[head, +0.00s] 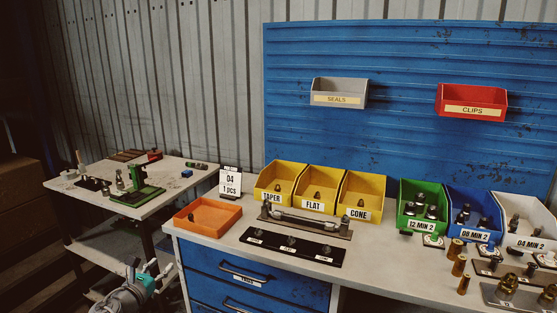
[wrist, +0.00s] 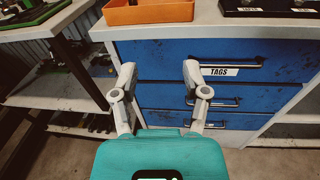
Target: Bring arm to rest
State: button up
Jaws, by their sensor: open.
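My gripper (wrist: 159,76) is open and empty in the wrist view, its two grey fingers spread apart in front of the blue drawer cabinet (wrist: 160,104). The top drawer with the TAGS label lies beyond the fingertips, and nothing is between them. In the head view my arm's teal end shows low at the left, in the gap between the side table (head: 90,198) and the main bench (head: 215,239). It is below the bench top and apart from the things on it.
A green press (head: 137,185) is on the side table. Drawer handles (wrist: 232,62) stick out ahead.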

jog(key=w+d+f+m+g+h, duration=0.1)
jog(key=d+f+m+g, duration=0.3)
jog(key=d, duration=0.6)
jog(key=w+d+f+m+g+h, duration=0.1)
jog(key=w+d+f+m+g, duration=0.2)
jog(key=d+m, duration=0.5)
jog(key=d+f+m+g, duration=0.3)
jog(key=d+f+m, duration=0.1)
jog(key=d, duration=0.8)
jog(key=s+d+f+m+g+y, duration=0.35)
jog(key=s+d+m, duration=0.25)
jog(key=d+m, duration=0.3)
jog(key=s+d+f+m+g+y, duration=0.35)
jog(key=s+d+m, duration=0.3)
jog(key=d, duration=0.35)
notch_tip(320, 180, up, 17)
jog(key=p, duration=1.6)
jog(key=shift+w+f+m, duration=0.2)
jog(key=shift+w+m, duration=0.05)
jog(key=shift+m, duration=0.2)
